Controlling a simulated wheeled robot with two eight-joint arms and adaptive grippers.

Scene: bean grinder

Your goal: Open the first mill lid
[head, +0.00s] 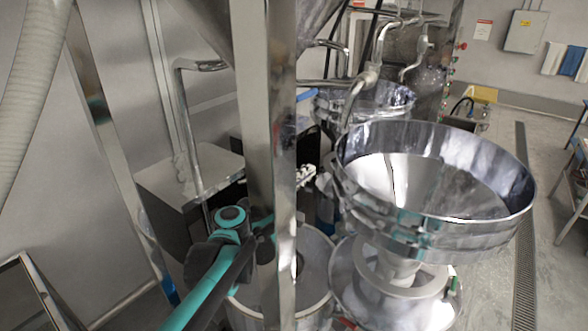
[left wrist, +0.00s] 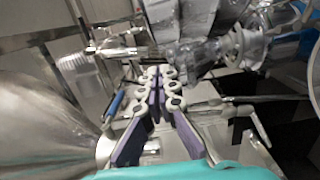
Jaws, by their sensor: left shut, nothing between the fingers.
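A large round steel mill hopper (head: 490,215) stands at the right in the head view, with a wide rim and a pale, shiny surface inside it. A second, similar hopper (head: 385,105) stands behind it. I cannot tell which part is the first mill's lid. My left gripper (head: 306,175) is beside the near hopper's left side, partly hidden by a steel post. In the left wrist view the left gripper (left wrist: 160,78) is shut and empty, its purple-lined fingers together, with metal fittings (left wrist: 205,55) just beyond the tips. My right gripper is not in view.
The upright steel post (head: 272,130) stands in front of my left arm. A bent steel pipe (head: 365,80) comes down between the hoppers. A grey box-shaped cabinet (head: 180,178) is at left. Open floor (head: 485,275) lies at right.

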